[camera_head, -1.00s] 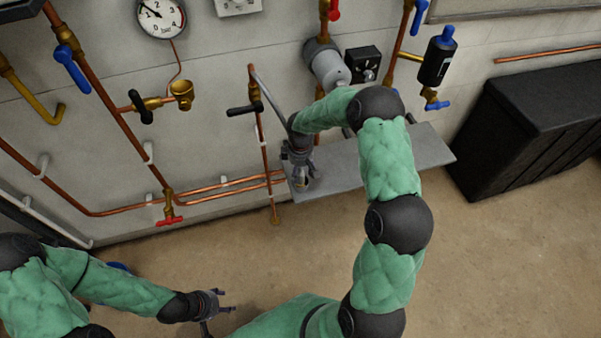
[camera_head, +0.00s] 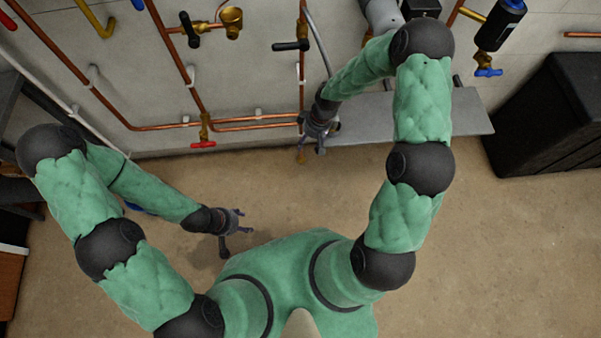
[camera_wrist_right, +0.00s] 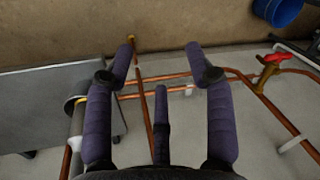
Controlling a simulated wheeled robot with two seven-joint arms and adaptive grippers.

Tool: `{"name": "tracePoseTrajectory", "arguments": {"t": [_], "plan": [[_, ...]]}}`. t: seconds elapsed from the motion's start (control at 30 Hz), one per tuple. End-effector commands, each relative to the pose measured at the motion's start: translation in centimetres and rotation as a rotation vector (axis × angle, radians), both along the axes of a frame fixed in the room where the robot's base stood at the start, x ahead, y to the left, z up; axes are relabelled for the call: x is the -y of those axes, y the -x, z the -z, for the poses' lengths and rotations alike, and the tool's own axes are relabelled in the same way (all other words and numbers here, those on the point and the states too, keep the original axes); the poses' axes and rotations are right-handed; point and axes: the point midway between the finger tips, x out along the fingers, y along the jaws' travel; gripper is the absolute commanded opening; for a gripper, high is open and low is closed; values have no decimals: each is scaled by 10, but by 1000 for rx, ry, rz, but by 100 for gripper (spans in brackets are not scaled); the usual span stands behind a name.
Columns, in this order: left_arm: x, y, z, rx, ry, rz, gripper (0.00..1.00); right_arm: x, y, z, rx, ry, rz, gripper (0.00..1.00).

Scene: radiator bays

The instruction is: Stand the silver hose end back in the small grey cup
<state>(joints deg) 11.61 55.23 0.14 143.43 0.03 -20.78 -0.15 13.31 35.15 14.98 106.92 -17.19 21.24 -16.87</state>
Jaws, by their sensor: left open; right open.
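My right gripper (camera_head: 318,145) is open at the left end of a grey shelf (camera_head: 410,118), close to the wall pipes. In the right wrist view its spread fingers (camera_wrist_right: 160,62) have nothing between them. A grey hose (camera_head: 317,38) hangs down the wall behind my right wrist. In the right wrist view a grey ring-like cup (camera_wrist_right: 70,104) shows at the shelf's edge, beside the left finger. A grey tube (camera_wrist_right: 77,122) meets it; whether this is the silver hose end, and whether it stands inside, I cannot tell. My left gripper (camera_head: 241,222) is open and empty above the floor.
Copper pipes (camera_head: 255,122) with a red-handled valve (camera_head: 204,143) run along the wall to the left. A black box (camera_head: 555,115) stands at the right. A blue bucket (camera_wrist_right: 278,10) shows in the wrist view. The floor in front is mostly clear.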

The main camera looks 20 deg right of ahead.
Motion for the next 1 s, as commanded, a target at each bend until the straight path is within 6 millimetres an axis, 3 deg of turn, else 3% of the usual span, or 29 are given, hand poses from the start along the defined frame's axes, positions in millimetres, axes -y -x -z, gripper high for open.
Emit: {"name": "tracePoseTrajectory", "arguments": {"t": [0.03, 0.1, 0.2, 0.4, 0.6, 1.0], "plan": [[0, 0, 0, 0, 0, 0, 56, -24, 25, 18, -25, -39, 51, 55], [0, 0, 0, 0, 0, 0, 56, -50, 54, 36, -46, -82, 141, 55], [0, 0, 0, 0, 0, 0, 56, -78, 97, 53, -82, -118, 268, 55], [0, 0, 0, 0, 0, 0, 56, -102, 161, 66, -130, -127, 458, 55], [0, 0, 0, 0, 0, 0, 56, -106, 182, 67, -141, -119, 523, 55], [0, 0, 0, 0, 0, 0, 56, -106, 182, 67, -140, -118, 523, 55]]}}
